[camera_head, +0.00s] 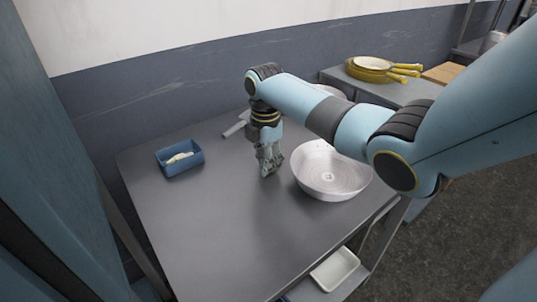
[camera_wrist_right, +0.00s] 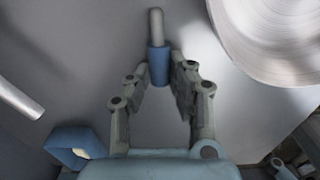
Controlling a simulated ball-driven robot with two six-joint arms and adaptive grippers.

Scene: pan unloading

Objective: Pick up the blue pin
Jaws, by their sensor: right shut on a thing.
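The blue pin (camera_wrist_right: 159,66) shows in the right wrist view as a blue cylinder with a pale grey rod (camera_wrist_right: 156,26) extending from it. My right gripper (camera_wrist_right: 159,82) is shut on the blue part, with a finger on each side. In the head view, my right gripper (camera_head: 268,168) points down low over the grey table (camera_head: 220,245), just left of the white pan. I cannot make out the pin there, and whether it touches the table is unclear. My left gripper is not in view.
The white pan (camera_head: 328,180) stands close on the gripper's right. A blue tray (camera_head: 181,170) holding a pale item (camera_head: 179,158) is at the left. A grey handle (camera_head: 236,128) lies behind. The front of the table is clear.

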